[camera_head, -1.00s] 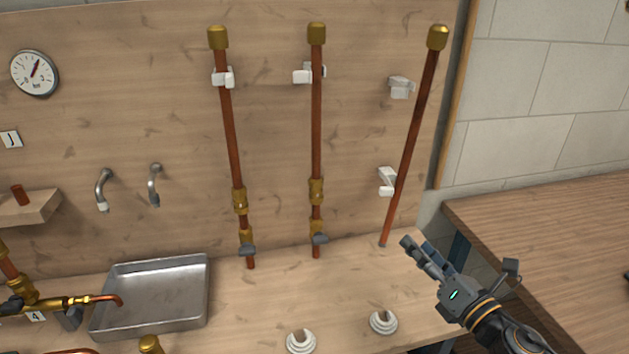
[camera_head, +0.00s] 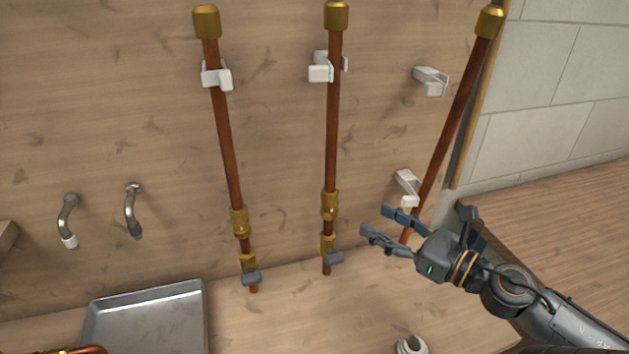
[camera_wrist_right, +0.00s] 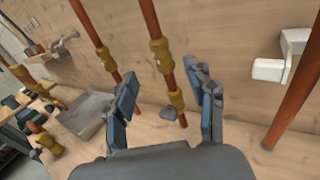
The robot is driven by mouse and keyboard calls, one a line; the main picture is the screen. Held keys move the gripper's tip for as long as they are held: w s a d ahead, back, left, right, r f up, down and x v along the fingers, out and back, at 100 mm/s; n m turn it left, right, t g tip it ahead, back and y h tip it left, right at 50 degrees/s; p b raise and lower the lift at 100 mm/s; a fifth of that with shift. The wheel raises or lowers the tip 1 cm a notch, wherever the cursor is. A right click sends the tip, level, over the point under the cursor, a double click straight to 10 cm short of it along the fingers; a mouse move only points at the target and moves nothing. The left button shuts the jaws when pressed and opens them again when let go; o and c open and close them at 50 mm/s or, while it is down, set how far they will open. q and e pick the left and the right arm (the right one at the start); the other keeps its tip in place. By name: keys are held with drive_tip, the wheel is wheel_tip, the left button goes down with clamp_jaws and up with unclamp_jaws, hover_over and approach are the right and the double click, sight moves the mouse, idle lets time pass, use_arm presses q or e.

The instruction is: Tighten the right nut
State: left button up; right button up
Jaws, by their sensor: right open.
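Three copper pipes stand against the wooden wall in the head view. The middle pipe (camera_head: 333,130) has brass nuts (camera_head: 329,205) in its lower part and a grey valve handle (camera_head: 334,257) at the bottom. The left pipe (camera_head: 227,150) carries similar brass nuts (camera_head: 238,221). The right pipe (camera_head: 455,125) leans outside its clips and shows no nut. My right gripper (camera_head: 382,228) is open and empty, to the right of the middle pipe's fittings and apart from them. In the wrist view, its fingers (camera_wrist_right: 165,98) frame the middle pipe's lower fitting (camera_wrist_right: 175,100), farther off. My left gripper is out of view.
White clips (camera_head: 408,188) stick out from the wall near the right pipe. A metal tray (camera_head: 145,318) lies at lower left, below two bent metal spouts (camera_head: 133,210). A white round fitting (camera_head: 410,346) sits at the bottom edge.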

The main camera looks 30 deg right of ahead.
sight(336, 192)
drive_tip(key=x, duration=0.8)
drive_tip(key=shift+r, duration=0.15)
drive_tip(key=shift+x, duration=0.85)
drive_tip(key=shift+w+a+r, duration=0.1)
drive_tip(key=shift+w+a, duration=0.05)
drive_tip(key=shift+w, duration=0.25)
drive_tip(key=shift+w+p, duration=0.35)
drive_tip(key=shift+w+a, duration=0.25)
drive_tip(key=shift+w, duration=0.35)
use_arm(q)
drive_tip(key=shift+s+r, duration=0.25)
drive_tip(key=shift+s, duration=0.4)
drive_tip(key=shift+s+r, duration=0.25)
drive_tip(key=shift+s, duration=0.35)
use_arm(e)
drive_tip(key=shift+w+a, duration=0.15)
drive_tip(key=shift+w, duration=0.15)
